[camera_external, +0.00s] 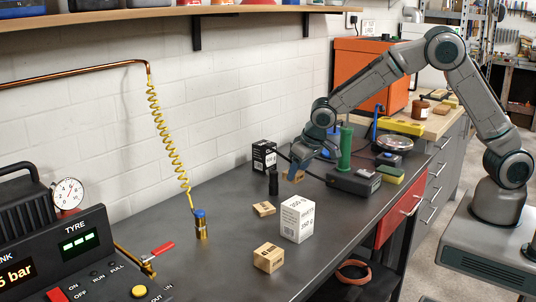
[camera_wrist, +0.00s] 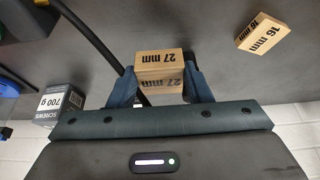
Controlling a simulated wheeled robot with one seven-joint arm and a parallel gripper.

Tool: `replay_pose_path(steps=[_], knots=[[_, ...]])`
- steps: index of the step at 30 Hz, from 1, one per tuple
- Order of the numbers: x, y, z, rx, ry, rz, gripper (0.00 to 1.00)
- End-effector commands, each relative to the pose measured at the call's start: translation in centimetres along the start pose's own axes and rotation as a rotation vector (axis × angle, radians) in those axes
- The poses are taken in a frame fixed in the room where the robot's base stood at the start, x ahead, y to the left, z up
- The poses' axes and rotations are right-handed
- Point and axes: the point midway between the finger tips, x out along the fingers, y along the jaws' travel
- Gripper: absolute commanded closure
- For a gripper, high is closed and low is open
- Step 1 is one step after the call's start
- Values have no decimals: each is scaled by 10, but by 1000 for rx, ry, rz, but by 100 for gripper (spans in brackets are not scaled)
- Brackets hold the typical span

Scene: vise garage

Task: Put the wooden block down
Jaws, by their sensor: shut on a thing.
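A small wooden block marked 27 mm (camera_wrist: 160,66) is between the two blue-grey fingers of my gripper (camera_wrist: 162,84) in the wrist view. The fingers touch it on both sides. In the external view my gripper (camera_external: 297,165) is low over the back middle of the grey bench (camera_external: 225,245), and the block (camera_external: 292,177) is partly hidden by the fingers. I cannot tell whether its underside touches the bench.
A wooden block marked 16 mm (camera_wrist: 263,33) lies nearby. Another wooden block (camera_external: 268,257) and a white box (camera_external: 297,219) stand nearer the front. A dark box (camera_external: 264,155), a black cylinder (camera_external: 273,183) and a green-posted device (camera_external: 353,180) surround my gripper.

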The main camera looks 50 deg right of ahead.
Motion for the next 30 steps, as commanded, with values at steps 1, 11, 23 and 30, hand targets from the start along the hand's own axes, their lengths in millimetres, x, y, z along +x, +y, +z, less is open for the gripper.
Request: replay_pose_path(steps=[1, 11, 23, 30], knots=[[4, 0, 2, 0, 0, 0, 77], [38, 0, 15, -1, -1, 1, 77], [47, 0, 19, 0, 2, -1, 77], [45, 0, 18, 0, 1, -1, 34]])
